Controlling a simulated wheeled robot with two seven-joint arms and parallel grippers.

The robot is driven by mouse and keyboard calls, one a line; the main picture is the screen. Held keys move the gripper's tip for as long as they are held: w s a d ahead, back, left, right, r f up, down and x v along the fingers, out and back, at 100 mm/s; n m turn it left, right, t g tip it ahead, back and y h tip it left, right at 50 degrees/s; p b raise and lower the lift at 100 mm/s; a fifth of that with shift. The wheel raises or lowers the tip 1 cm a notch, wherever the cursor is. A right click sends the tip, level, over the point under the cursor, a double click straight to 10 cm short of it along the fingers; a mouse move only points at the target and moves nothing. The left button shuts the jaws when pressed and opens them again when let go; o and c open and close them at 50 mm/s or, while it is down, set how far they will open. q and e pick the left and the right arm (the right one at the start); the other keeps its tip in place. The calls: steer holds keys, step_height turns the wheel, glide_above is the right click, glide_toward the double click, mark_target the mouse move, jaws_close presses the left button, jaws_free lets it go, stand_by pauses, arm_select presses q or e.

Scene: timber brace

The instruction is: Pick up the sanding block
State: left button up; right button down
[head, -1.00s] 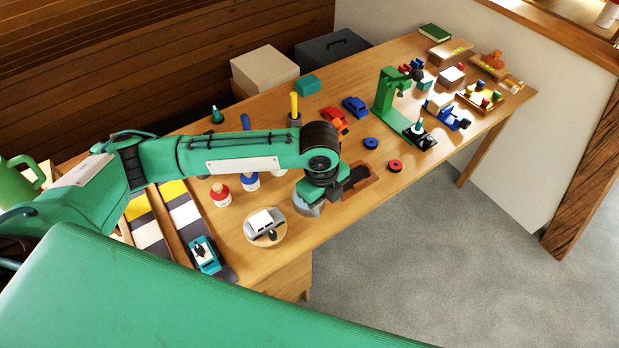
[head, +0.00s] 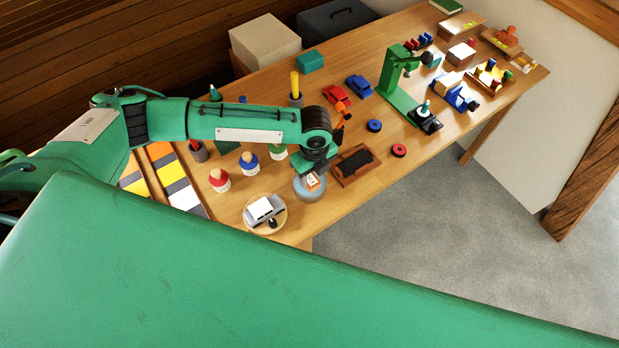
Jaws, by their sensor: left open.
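My left gripper (head: 315,172) points down over a round blue-grey dish (head: 308,195) with a small orange-and-white piece (head: 313,182) in it. Its fingers are small here and partly hidden by the wrist; it is open, with nothing seen held. Just right of it, a dark block (head: 356,162) lies in a shallow brown tray (head: 345,179). To the left, a grey piece with a white top (head: 264,208) sits on a round wooden board. I cannot tell for sure which of these is the sanding block. My right gripper is not in view.
A red ring (head: 399,150) and a blue ring (head: 374,125) lie to the right. A green stand (head: 401,98) is farther along. The table's front edge is close.

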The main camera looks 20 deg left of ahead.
mark_target(312, 181)
arm_select(q)
step_height(312, 181, down, 4)
steer(key=shift+a+r+p, duration=0.15)
steer(key=shift+r+p, duration=0.05)
steer(key=shift+p, duration=0.5)
steer(key=shift+f, duration=0.55)
steer(key=c, duration=0.7)
steer(key=shift+c, duration=0.2)
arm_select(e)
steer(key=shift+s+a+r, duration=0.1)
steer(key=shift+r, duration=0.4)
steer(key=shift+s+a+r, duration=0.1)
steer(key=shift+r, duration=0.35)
arm_select(q)
steer(key=shift+r, duration=0.1)
